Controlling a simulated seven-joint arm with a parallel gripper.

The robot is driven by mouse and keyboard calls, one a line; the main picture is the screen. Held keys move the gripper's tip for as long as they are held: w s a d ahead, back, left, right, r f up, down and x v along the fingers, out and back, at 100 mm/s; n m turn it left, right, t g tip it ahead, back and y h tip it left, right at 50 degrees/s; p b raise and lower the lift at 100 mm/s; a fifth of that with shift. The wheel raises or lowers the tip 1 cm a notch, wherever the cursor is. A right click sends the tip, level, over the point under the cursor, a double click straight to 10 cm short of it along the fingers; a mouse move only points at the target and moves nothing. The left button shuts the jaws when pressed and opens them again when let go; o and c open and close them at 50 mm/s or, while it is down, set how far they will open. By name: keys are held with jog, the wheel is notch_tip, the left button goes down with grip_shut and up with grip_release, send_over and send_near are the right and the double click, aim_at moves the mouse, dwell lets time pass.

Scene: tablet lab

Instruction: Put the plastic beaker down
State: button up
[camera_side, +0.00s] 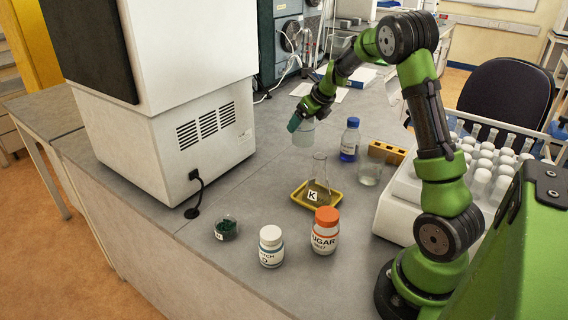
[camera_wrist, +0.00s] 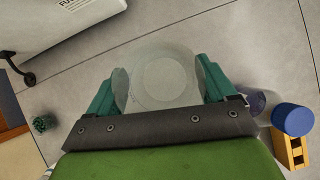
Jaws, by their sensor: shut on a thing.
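My gripper (camera_side: 296,123) is shut on a clear, frosted plastic beaker (camera_side: 304,137). In the side view the beaker looks upright, toward the back of the grey bench (camera_side: 262,175). I cannot tell for sure how much gap there is under it. In the wrist view the green fingers of my gripper (camera_wrist: 160,88) sit on both sides of the beaker (camera_wrist: 165,78), and I look down on its round base. Grey bench top shows around it.
A blue-capped bottle (camera_side: 350,140), a yellow rack (camera_side: 388,152) and a glass beaker (camera_side: 369,173) stand to the right. A flask (camera_side: 319,178) on a yellow tray (camera_side: 300,197), a green-filled jar (camera_side: 226,229) and two lidded jars stand nearer. A white machine (camera_side: 190,130) is left.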

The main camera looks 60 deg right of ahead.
jog(key=w+a+n+g+y, duration=0.2)
jog(key=a+n+y, duration=0.65)
jog(key=a, duration=1.55)
notch_tip(320, 180, down, 9)
jog(key=n+h, duration=0.2)
jog(key=shift+s+d+n+h, duration=0.1)
jog(key=shift+n+h, duration=0.25)
jog(key=shift+f, duration=0.1)
